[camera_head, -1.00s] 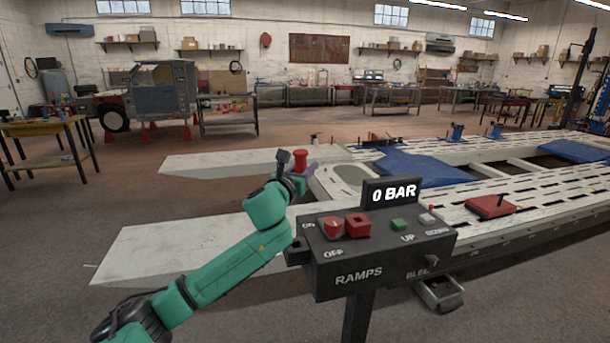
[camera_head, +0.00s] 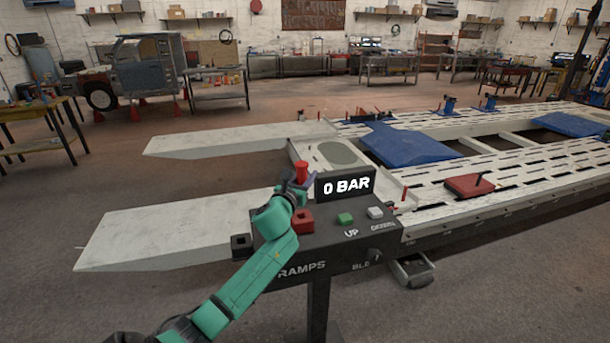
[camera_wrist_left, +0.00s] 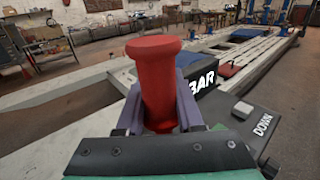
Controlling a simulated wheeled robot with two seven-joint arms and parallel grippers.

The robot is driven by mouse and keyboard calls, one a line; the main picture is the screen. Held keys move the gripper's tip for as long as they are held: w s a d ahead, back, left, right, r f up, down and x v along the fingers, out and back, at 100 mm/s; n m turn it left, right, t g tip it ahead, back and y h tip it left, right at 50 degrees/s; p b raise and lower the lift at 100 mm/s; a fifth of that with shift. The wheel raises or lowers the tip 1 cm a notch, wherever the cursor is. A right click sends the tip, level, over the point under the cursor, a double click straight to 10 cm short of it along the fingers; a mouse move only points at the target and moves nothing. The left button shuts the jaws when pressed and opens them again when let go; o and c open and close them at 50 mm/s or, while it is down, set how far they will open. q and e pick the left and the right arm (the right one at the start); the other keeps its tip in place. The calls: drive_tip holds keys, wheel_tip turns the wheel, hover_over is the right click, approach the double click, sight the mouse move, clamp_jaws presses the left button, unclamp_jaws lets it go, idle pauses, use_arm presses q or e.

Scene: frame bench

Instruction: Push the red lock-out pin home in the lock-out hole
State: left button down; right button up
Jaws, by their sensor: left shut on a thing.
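The red lock-out pin (camera_head: 301,172) stands upright in my left gripper (camera_head: 291,185), its wide red head on top. In the left wrist view the pin (camera_wrist_left: 157,75) sits between the two purple-grey fingers of the gripper (camera_wrist_left: 160,112), which is shut on it. Its lower end is hidden by the fingers and the gripper body. The gripper is just left of the 0 BAR display, over the far left part of the control box. A small dark block (camera_head: 241,244) with a dark opening sticks out from the box's left end; I cannot tell whether this is the lock-out hole. My right gripper is not in view.
Open floor lies at the left.

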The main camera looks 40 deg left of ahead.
use_arm(q)
wheel_tip(320, 180, down, 4)
drive_tip(key=b, duration=0.2)
drive_tip(key=shift+a+b, duration=0.1)
drive_tip(key=shift+b, duration=0.3)
drive_tip(key=shift+s+a+f, duration=0.1)
drive_tip(key=shift+f, duration=0.1)
drive_tip(key=shift+f+b, duration=0.2)
drive_tip(key=shift+b, duration=0.15)
drive_tip(key=shift+r, duration=0.1)
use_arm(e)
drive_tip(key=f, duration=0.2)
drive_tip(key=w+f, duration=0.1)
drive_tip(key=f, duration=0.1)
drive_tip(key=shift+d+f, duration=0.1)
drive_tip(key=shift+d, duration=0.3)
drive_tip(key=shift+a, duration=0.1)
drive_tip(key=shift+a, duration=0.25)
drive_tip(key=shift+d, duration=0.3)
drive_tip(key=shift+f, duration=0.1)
use_arm(q)
drive_tip(key=shift+f+b, duration=0.45)
drive_tip(key=shift+f, duration=0.05)
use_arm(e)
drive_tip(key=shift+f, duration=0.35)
